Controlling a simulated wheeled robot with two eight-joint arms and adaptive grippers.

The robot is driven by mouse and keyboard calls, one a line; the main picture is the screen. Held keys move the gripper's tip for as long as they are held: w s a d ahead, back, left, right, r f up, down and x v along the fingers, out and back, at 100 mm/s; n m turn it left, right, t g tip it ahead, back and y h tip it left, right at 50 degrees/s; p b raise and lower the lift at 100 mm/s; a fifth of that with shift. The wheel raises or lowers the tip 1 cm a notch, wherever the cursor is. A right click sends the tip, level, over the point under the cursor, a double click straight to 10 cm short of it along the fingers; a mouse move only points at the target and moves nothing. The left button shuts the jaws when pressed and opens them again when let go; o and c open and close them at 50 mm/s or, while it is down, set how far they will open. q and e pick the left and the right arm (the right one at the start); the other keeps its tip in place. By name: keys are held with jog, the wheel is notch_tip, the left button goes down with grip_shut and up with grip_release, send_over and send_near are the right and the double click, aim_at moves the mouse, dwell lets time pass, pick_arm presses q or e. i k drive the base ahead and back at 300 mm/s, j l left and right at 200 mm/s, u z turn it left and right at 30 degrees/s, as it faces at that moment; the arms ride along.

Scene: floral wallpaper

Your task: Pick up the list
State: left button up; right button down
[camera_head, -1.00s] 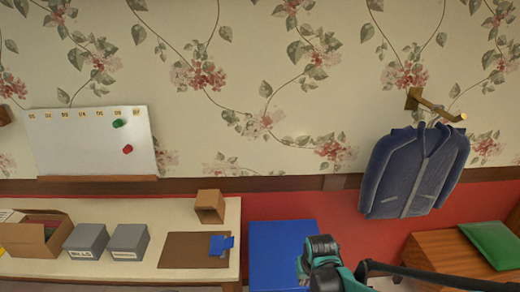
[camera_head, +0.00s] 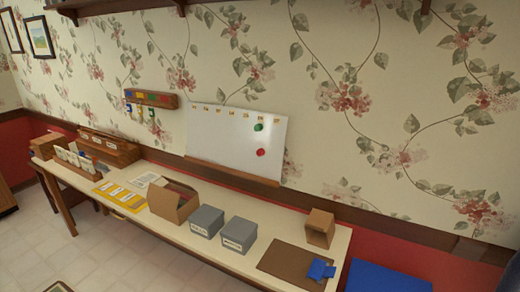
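No thing in view is clearly marked as the list. A white printed sheet (camera_head: 150,182) lies on the long table (camera_head: 330,262), behind the open cardboard box (camera_head: 173,203). Yellow sheets or folders with white labels (camera_head: 120,196) lie to the left of that box. Upright white cards stand in a wooden rack (camera_head: 78,163) farther left. The writing on all of these is too small to read. Neither of my grippers is in view.
Two grey labelled boxes (camera_head: 207,221) (camera_head: 239,234), a brown board (camera_head: 285,266) with a blue item (camera_head: 320,269) and a small open box (camera_head: 319,229) stand on the right half. A whiteboard (camera_head: 235,141) and key rack (camera_head: 151,99) hang above. Floor (camera_head: 120,262) shows in front.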

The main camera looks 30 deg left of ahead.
aim_at(142, 181)
jog(key=u, duration=1.95)
